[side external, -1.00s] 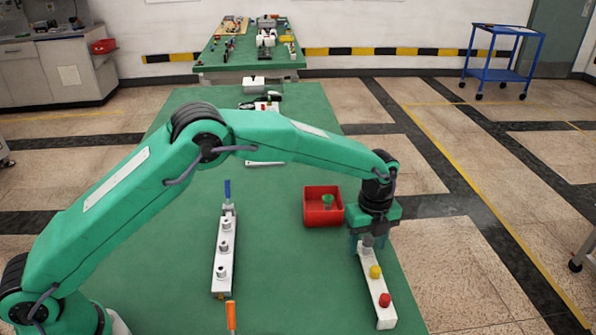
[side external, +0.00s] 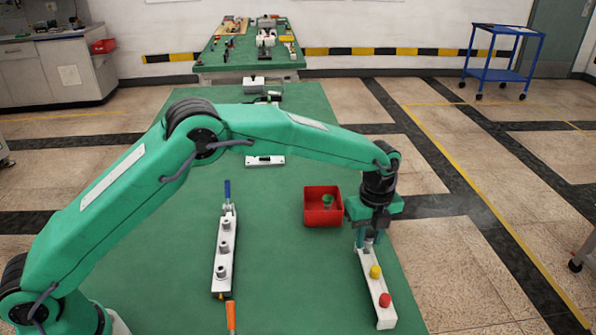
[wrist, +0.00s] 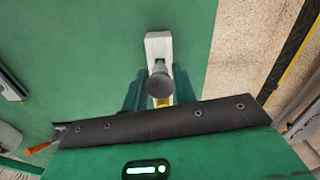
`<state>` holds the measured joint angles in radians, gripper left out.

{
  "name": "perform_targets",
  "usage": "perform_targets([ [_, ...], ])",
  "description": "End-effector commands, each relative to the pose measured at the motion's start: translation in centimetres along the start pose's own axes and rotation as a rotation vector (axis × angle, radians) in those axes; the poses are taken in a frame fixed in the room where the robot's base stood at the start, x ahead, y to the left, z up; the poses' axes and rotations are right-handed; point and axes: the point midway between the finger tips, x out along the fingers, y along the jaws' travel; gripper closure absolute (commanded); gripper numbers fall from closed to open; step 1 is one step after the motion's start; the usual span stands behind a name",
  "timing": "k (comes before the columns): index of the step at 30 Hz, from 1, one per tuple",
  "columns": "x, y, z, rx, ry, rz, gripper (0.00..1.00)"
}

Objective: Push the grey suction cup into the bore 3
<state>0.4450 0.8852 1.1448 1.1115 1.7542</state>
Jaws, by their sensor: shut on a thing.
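My gripper (side external: 368,236) is at the right, over the far end of a white strip (side external: 382,316). It is shut on the grey suction cup, which shows between the fingers in the wrist view (wrist: 160,87). The cup is small and partly hidden by the fingers in the side view. A yellow cup (side external: 375,272) and a red cup (side external: 385,300) stand on the strip nearer the camera. A white bar (side external: 219,285) with several raised metal fittings lies to the left, apart from my gripper. I cannot tell which fitting is bore 3.
A red bin (side external: 314,218) with a green cup (side external: 327,201) in it stands just left of my gripper. A blue handle (side external: 227,190) and an orange handle (side external: 231,317) lie at the bar's ends. The green table between bar and strip is clear.

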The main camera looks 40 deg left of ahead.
Motion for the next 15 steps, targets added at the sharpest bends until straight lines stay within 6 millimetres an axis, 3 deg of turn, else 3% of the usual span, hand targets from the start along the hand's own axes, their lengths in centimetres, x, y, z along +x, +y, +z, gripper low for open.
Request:
perform_targets([
  [5, -2.6, -0.1, -0.1, 0.0, -0.001, -0.004, 0.94],
  [15, -5.9, 2.1, -5.7, 0.004, 0.0, -0.002, 0.94],
])
